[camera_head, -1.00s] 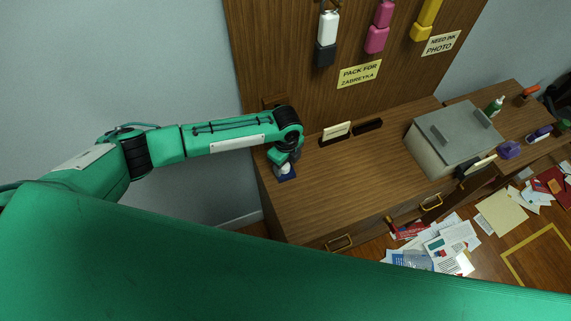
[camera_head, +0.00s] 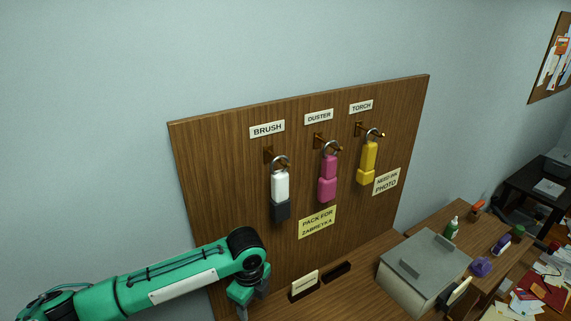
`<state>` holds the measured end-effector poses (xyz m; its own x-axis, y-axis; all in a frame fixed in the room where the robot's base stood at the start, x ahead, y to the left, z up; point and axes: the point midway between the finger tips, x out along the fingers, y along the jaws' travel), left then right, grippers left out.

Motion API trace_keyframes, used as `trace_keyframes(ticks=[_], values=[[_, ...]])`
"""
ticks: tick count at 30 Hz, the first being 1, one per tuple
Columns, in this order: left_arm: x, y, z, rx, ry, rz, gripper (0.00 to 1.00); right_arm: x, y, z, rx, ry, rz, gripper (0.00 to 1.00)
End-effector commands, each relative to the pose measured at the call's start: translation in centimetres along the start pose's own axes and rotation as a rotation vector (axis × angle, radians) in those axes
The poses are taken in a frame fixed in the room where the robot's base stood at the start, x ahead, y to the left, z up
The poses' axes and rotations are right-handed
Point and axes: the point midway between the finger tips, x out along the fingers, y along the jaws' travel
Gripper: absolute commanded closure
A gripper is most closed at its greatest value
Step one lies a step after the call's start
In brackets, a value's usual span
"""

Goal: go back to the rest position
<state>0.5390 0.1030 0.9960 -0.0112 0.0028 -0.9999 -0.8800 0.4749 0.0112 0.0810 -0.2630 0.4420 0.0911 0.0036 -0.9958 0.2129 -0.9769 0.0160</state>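My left arm comes in from the lower left, in front of the wooden board. My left gripper (camera_head: 250,298) hangs down at the arm's end, near the left end of the wooden counter (camera_head: 345,300). Its fingertips are at the lower edge of the view, and I cannot tell whether it is open or shut. My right gripper is not in view.
A wooden board (camera_head: 228,200) holds a white and dark brush (camera_head: 280,190), a pink duster (camera_head: 328,178) and a yellow torch (camera_head: 368,162) on hooks. A grey printer-like box (camera_head: 420,272) stands right on the counter. A green bottle (camera_head: 451,228) stands beyond it.

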Motion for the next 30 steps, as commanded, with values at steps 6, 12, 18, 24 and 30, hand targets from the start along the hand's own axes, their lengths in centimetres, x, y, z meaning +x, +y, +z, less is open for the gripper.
trace_keyframes(ticks=[6, 12, 18, 24, 30], values=[[1.4, 1.3, -3.8, -0.067, 0.071, -0.046, 0.44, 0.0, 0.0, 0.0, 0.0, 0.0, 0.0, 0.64], [2.5, 3.2, -8.1, -0.232, 0.18, -0.121, 0.44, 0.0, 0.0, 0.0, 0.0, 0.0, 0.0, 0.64], [2.8, 5.4, -10.4, -0.452, 0.281, -0.184, 0.44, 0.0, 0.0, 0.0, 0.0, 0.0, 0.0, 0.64], [3.1, 8.2, -10.8, -0.717, 0.357, -0.225, 0.44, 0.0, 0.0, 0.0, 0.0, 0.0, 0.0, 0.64], [3.6, 11.8, -9.4, -1.02, 0.393, -0.254, 0.44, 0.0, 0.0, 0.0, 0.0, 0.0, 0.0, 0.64]])
